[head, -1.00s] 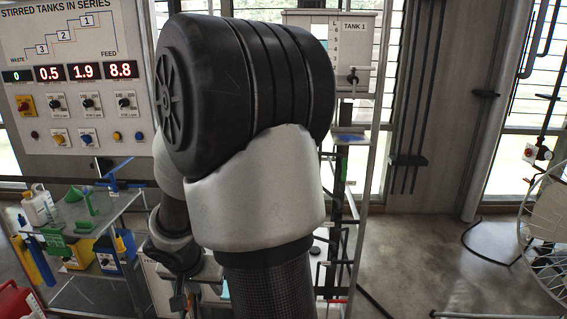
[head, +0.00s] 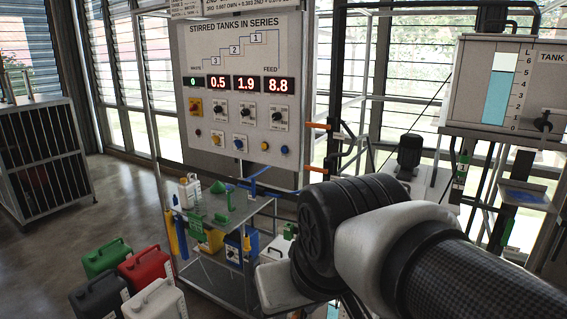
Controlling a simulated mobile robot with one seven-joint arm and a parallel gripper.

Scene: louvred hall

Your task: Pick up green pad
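I cannot make out a green pad for certain. Several small green items show on the cart: a green funnel-like piece (head: 218,187) on the upper shelf, and a green flat piece (head: 195,226) hanging at the cart's front left edge. A narrow green strip (head: 508,231) shows on the stand below the tank at the right. My arm fills the lower right, and my gripper is not in view. The arm hides the floor and part of the stand behind it.
The cart (head: 262,203) also holds a white jug (head: 190,192). Green (head: 107,257), red (head: 146,271) and other jerrycans stand on the floor at lower left. A control panel (head: 240,90) stands behind the cart. Floor left of the jerrycans is clear.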

